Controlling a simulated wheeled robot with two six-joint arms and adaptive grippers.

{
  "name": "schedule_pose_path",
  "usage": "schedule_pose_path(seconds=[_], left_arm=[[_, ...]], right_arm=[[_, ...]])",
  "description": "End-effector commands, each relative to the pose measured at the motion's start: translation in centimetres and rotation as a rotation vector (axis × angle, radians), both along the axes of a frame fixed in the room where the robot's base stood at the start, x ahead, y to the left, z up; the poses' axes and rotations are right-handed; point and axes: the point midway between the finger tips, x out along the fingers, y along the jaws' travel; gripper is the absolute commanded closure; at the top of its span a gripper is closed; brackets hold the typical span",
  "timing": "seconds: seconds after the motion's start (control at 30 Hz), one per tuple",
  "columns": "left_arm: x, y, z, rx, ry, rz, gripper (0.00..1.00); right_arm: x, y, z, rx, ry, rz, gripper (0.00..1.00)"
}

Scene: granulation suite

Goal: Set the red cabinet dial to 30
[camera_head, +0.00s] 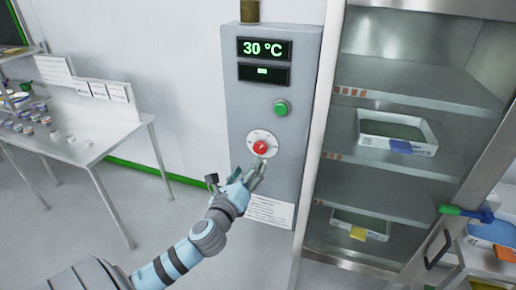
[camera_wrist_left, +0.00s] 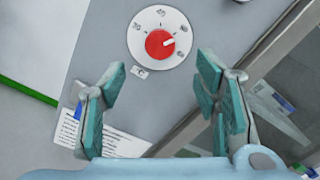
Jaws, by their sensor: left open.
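The red dial (camera_head: 261,147) sits on a round white scale plate on the front of the grey control cabinet (camera_head: 236,110). In the left wrist view the red dial (camera_wrist_left: 159,44) is near the top, beyond the fingertips. Its white pointer mark points right and slightly up; the small scale figures are hard to read, with 30 seemingly at the upper left. My left gripper (camera_head: 250,174) is open and empty just below the dial, apart from it. In the wrist view its teal fingers (camera_wrist_left: 160,92) stand wide apart. My right gripper is not in view.
A display (camera_head: 264,49) above the dial reads 30 °C. A green button (camera_head: 281,107) sits between them. A glass-fronted cabinet with shelves and trays (camera_head: 397,132) stands close on the right. A steel table (camera_head: 70,135) with small items is at left.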

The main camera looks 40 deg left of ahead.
Motion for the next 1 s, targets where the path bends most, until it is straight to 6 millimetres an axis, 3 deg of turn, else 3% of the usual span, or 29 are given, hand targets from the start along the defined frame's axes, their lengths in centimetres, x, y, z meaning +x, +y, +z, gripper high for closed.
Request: schedule_pose_path(seconds=[0.1,0.3,0.43,0.7,1.0], left_arm=[[3.5,1.2,0.2,-0.004,-0.004,0.002,0.44],[7.6,2.7,0.0,-0.005,0.000,0.000,0.44],[8.6,3.0,0.0,-0.004,-0.001,-0.001,0.44],[8.8,3.0,0.0,-0.004,0.000,-0.002,0.45],[8.8,3.0,0.0,-0.004,0.000,-0.001,0.92]], right_arm=[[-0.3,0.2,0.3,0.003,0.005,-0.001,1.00],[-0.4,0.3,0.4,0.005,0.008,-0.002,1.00],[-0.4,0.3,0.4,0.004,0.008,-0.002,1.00],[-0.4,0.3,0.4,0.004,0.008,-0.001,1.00],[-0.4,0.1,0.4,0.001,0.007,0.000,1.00]])
